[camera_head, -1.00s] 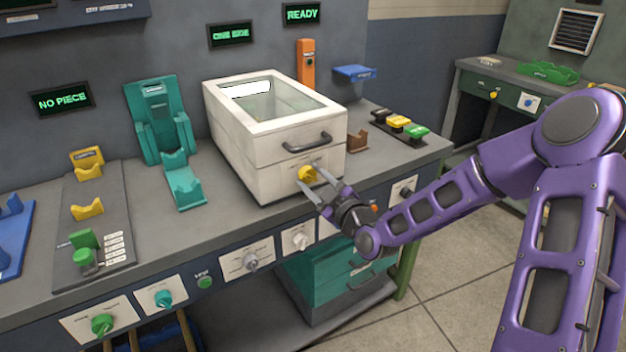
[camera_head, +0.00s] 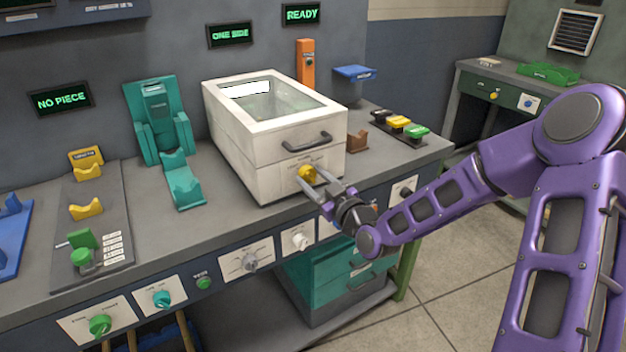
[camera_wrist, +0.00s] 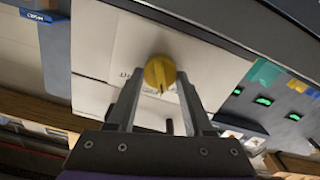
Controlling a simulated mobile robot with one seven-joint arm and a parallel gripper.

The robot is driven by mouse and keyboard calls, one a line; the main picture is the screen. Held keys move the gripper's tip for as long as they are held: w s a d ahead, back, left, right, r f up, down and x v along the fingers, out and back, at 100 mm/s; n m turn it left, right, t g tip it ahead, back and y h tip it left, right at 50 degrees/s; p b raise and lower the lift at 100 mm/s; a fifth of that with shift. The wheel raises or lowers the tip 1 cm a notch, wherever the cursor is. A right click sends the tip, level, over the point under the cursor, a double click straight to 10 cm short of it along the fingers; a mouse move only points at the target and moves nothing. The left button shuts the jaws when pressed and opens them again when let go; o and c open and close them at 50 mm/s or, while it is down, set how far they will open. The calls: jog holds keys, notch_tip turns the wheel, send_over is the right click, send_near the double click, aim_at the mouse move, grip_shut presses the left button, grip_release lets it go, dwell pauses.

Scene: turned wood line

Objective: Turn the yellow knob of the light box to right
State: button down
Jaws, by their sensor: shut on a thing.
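The light box (camera_head: 262,158) is a white case with a glass top and a dark handle, standing on the bench. Its yellow knob (camera_head: 307,173) is on the lower front face; it also shows in the wrist view (camera_wrist: 160,72). My gripper (camera_head: 317,184) is at the front of the box, its two fingers on either side of the knob. In the wrist view my gripper (camera_wrist: 158,95) is shut on the knob, with the fingertips at its sides. The knob's dark pointer line is turned toward the gripper's palm in that view. The label beside the knob is partly hidden.
A brown block (camera_head: 357,140) and a row of coloured buttons (camera_head: 399,122) are right of the box. A teal stand (camera_head: 160,125) is left. Open floor lies at the right.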

jog(key=shift+d+m, duration=0.1)
jog(key=shift+m, duration=1.9)
jog(key=shift+f+m+p, duration=0.1)
jog(key=shift+m+p, duration=0.2)
jog(key=shift+m, duration=1.6)
jog(key=shift+m+p, duration=0.45)
jog(key=shift+m, duration=1.75)
jog(key=shift+f+m+p, duration=0.1)
jog(key=shift+m+p, duration=0.2)
jog(key=shift+m, duration=1.4)
jog(key=shift+c, duration=1.5)
grip_release()
